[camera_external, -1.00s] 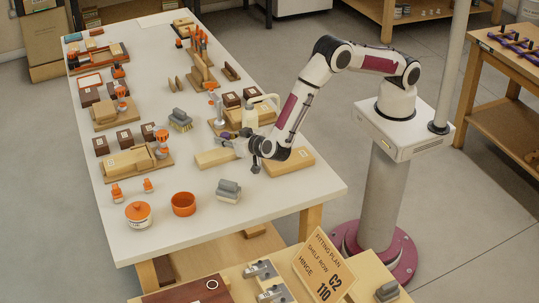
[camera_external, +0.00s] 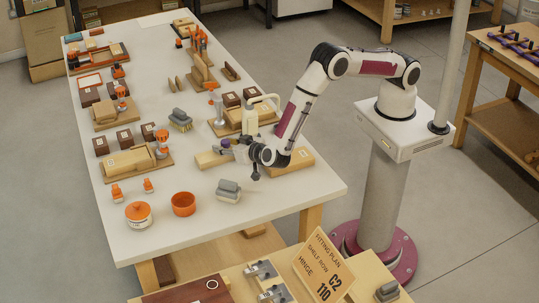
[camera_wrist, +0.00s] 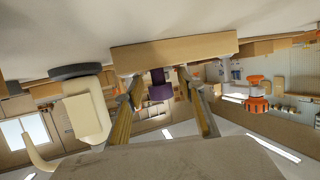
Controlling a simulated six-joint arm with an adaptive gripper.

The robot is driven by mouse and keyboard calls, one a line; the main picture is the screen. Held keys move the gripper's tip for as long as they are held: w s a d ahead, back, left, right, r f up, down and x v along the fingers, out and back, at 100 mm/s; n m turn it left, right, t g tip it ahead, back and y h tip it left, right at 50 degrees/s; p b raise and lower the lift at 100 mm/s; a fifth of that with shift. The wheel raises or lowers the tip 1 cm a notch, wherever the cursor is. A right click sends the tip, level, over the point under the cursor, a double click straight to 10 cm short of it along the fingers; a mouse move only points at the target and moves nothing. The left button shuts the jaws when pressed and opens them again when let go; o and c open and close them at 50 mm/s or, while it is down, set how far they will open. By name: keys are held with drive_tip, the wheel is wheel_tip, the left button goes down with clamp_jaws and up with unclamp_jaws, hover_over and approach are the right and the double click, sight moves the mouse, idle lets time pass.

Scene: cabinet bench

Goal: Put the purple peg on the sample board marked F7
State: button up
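The purple peg (camera_wrist: 160,86) shows in the wrist view between the two fingers of my gripper (camera_wrist: 160,93). Whether the fingers touch it is unclear. A pale wooden block (camera_wrist: 175,52) lies just above the peg in this tipped view; it also shows in the external view (camera_external: 211,159), left of my gripper (camera_external: 234,147). My gripper is low over the table, pointing left, and its fingertips are small and partly hidden there. I cannot read an F7 mark on any board in these frames.
A cream jug (camera_wrist: 88,112) stands close beside my gripper; it also shows in the external view (camera_external: 250,120). A longer wooden block (camera_external: 291,161) lies under my wrist. A grey block (camera_external: 228,190), an orange bowl (camera_external: 183,204) and a brush (camera_external: 180,122) are nearby.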

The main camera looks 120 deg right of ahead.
drive_tip(key=shift+r, duration=0.1)
drive_tip(key=shift+a+r, duration=0.1)
drive_tip(key=v, duration=1.1)
drive_tip(key=shift+s+a+r, duration=0.1)
drive_tip(key=shift+s+a, duration=0.05)
drive_tip(key=shift+a, duration=0.2)
idle(0.4)
